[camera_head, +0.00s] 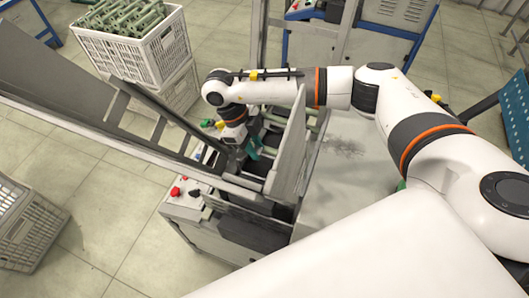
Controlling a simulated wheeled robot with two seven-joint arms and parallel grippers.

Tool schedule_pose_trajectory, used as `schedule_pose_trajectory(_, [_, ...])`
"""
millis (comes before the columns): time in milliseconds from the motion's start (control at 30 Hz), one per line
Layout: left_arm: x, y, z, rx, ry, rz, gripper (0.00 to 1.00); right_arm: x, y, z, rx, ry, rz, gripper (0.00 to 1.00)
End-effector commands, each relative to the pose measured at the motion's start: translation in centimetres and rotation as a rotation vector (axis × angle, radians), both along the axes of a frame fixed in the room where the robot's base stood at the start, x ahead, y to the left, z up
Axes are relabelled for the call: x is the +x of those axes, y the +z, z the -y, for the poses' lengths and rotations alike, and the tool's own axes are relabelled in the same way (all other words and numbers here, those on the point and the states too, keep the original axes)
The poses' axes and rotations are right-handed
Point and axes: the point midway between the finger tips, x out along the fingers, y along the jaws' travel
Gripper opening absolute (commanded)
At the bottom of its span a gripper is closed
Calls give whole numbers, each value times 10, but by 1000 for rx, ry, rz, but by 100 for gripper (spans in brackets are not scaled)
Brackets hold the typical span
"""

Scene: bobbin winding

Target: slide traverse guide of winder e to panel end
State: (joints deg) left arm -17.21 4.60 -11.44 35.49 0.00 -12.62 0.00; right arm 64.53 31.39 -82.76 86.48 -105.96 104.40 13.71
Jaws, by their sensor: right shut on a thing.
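The winder (226,238) stands below the head view's middle, with a control panel (182,200) bearing a red button at its front left. My right gripper (250,152) reaches down into the winder's slotted bay, between the long grey rail on the left and an upright grey plate (289,160). It is shut on a small part that I take to be the traverse guide; the fingers and the bay walls mostly hide it. A teal piece shows beside the fingertips. My left gripper is not in view.
A white crate (150,56) filled with green bobbins stands on another crate at the top left. A grey crate (32,235) is on the floor at the lower left. Other machines stand at the back.

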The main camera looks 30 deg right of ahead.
Motion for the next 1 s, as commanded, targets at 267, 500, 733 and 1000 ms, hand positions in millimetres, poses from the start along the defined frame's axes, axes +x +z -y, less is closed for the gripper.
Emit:
schedule_pose_trajectory(267, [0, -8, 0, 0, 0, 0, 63, 8, 1, -7, -1, -1, 1, 0])
schedule_pose_trajectory(500, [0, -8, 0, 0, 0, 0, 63, 8, 1, -7, 0, -1, 2, 41])
schedule_pose_trajectory(733, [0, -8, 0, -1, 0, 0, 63, 8, 1, -7, 0, -1, 2, 47])
schedule_pose_trajectory(1000, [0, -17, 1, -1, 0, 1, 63, 14, 15, -12, 1, 1, 6, 47])
